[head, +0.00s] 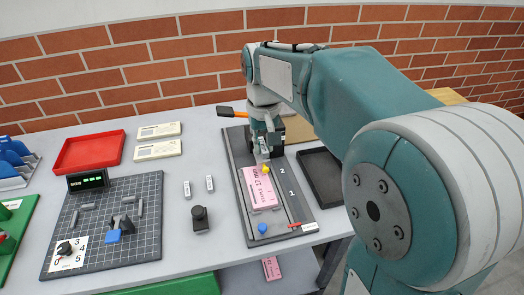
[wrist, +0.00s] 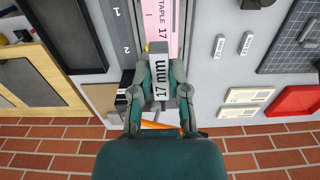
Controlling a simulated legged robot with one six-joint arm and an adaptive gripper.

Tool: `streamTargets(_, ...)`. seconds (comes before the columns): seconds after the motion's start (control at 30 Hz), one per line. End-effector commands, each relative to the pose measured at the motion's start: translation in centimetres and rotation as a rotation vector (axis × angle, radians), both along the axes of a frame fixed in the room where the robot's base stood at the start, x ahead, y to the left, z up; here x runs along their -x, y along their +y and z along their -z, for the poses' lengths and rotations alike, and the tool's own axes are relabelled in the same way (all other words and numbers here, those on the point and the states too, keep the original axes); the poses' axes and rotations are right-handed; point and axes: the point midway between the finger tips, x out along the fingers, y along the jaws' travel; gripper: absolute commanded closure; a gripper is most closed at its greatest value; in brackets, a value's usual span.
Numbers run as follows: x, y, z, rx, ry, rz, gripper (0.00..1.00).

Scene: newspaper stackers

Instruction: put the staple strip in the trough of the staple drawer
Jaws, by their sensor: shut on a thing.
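My gripper (head: 264,148) is shut on a small grey strip with a white label reading "17 mm" (wrist: 161,78), in the wrist view. In the head view the strip is small and mostly hidden by my fingers. My gripper (wrist: 161,92) is over the far part of a dark grey board (head: 291,190), just beyond a pink block marked "STAPLE 17" (head: 262,190). A long grey rail (wrist: 184,22) runs beside the pink block. I cannot tell which channel is the drawer's trough, nor whether the strip touches anything below.
Two similar labelled strips (head: 187,189) (head: 210,184) lie on the table left of the board. A black knob (head: 200,218) stands near them. A dark tray (head: 322,176) lies right; a gridded mat (head: 145,200) lies left.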

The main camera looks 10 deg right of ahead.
Motion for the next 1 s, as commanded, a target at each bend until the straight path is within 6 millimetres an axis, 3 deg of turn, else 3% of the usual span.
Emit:
streamTargets(0.3, -6.3, -1.4, 3.0, 0.0, 0.003, 0.001, 1.0)
streamTargets(0.5, -9.0, -1.9, 6.3, 0.0, 0.002, 0.0, 1.0)
streamTargets(0.83, -11.1, -2.4, 8.9, 0.0, 0.001, 0.0, 1.0)
streamTargets(1.0, -11.1, -2.4, 11.5, 0.0, 0.001, -0.001, 1.0)
